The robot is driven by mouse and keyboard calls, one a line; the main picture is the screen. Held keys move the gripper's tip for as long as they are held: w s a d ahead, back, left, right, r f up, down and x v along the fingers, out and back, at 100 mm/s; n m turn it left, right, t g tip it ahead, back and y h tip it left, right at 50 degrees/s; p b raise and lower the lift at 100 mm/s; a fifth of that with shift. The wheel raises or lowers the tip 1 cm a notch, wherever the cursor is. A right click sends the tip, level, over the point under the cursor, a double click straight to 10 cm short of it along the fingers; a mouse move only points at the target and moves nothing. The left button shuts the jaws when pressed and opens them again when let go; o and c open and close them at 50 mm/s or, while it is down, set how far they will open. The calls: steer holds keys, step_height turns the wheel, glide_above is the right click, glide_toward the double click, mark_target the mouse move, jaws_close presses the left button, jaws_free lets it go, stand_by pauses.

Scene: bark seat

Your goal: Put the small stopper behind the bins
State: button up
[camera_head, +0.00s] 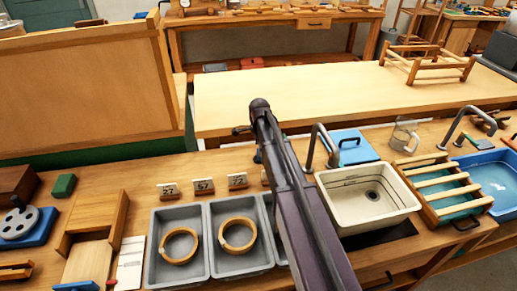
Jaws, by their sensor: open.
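Grey bins stand on the near wooden bench. The left bin (155,262) and the middle bin (213,264) each hold a wooden ring, the left ring (166,256) and the right ring (224,246). A third bin (270,238) is mostly hidden behind my arm. I cannot make out the small stopper; it may be hidden by my arm. My arm rises from the bottom edge, across the bins' right side, to a dark joint above the bench's back edge. I cannot pick out my gripper fingers beyond it.
Behind the bins stand small number cards (203,186) on wooden blocks. A cream sink (345,214) with a grey tap is to the right, then a slatted rack (447,190) and a blue basin (490,180). A green block (64,185) and wooden tray (93,225) stand left.

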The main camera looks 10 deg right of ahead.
step_height(320, 180, up, 10)
steer(key=p, duration=0.9)
steer(key=shift+s, duration=0.1)
stand_by(0.6)
steer(key=s+n, duration=1.8)
steer(key=s, duration=0.6)
steer(key=shift+s+a, duration=0.15)
steer(key=shift+s, duration=0.2)
